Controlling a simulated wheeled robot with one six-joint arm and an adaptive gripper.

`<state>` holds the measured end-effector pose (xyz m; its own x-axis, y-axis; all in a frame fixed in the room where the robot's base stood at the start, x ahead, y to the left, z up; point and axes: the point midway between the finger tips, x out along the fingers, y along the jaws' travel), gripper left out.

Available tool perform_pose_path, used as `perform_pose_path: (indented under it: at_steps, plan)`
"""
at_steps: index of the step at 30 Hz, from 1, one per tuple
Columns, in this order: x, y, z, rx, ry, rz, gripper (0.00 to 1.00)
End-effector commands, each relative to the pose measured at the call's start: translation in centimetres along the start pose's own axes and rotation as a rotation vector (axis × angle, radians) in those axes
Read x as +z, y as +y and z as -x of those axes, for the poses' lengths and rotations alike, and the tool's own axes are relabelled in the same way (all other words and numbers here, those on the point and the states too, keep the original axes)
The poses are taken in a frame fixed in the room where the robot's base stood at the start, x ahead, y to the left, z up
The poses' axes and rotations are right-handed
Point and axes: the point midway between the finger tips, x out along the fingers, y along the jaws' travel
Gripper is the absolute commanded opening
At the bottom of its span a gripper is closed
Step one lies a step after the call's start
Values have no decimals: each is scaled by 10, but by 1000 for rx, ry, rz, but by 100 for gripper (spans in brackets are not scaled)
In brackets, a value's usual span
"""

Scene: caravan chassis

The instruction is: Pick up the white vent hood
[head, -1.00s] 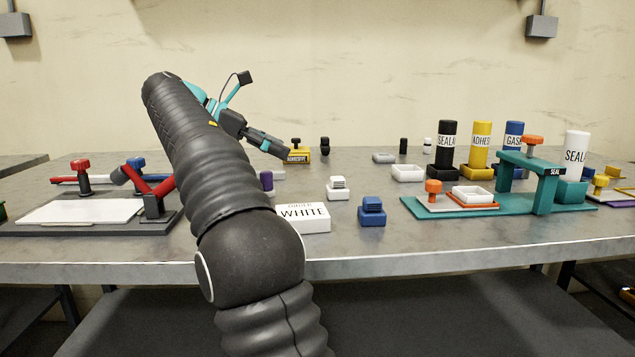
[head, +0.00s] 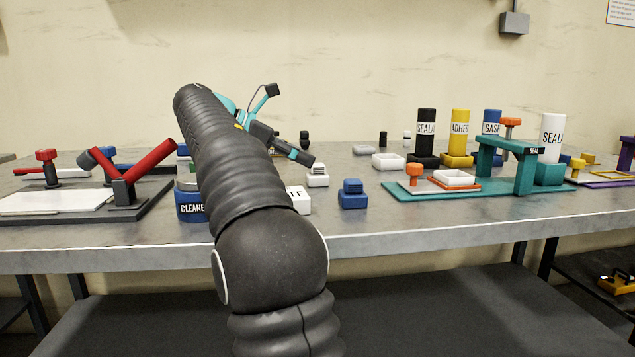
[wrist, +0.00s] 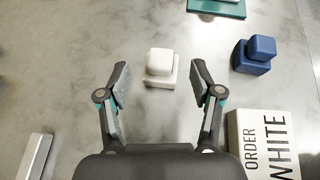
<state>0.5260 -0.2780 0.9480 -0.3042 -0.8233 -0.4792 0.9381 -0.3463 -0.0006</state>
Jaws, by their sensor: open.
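The white vent hood (head: 317,175) stands on the grey workbench, a small stepped white block just past my fingertips in the head view. In the wrist view, the white vent hood (wrist: 161,67) lies between and slightly ahead of the fingertips, touching neither. My gripper (wrist: 160,80) is open and empty, with its fingers spread to either side of the hood. In the head view, my gripper (head: 306,160) is seen from behind the arm, and its fingers are only partly visible.
A blue stepped block (head: 352,194) stands to the hood's right. A white "ORDER WHITE" block (wrist: 262,143) lies near my right finger in the wrist view. A teal fixture (head: 480,185) stands farther right. A pale bar (wrist: 36,155) lies at left. Bench around the hood is clear.

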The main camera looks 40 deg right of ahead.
Motion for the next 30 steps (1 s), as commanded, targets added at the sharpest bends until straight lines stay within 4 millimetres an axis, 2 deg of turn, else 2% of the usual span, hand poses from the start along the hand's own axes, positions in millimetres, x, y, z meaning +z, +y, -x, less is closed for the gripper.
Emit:
perform_pose_path:
  at_steps: [1,5,12,13,18,21,30]
  plan:
    - [-4,0,-10,-3,0,-1,65]
    - [-2,-1,-25,-1,0,-1,65]
    - [-1,0,-28,0,0,0,65]
    - [-1,0,-28,0,0,0,63]
    - [-1,0,-28,0,0,0,20]
    - [-1,0,-28,0,0,0,0]
    - [0,0,-27,0,1,0,0]
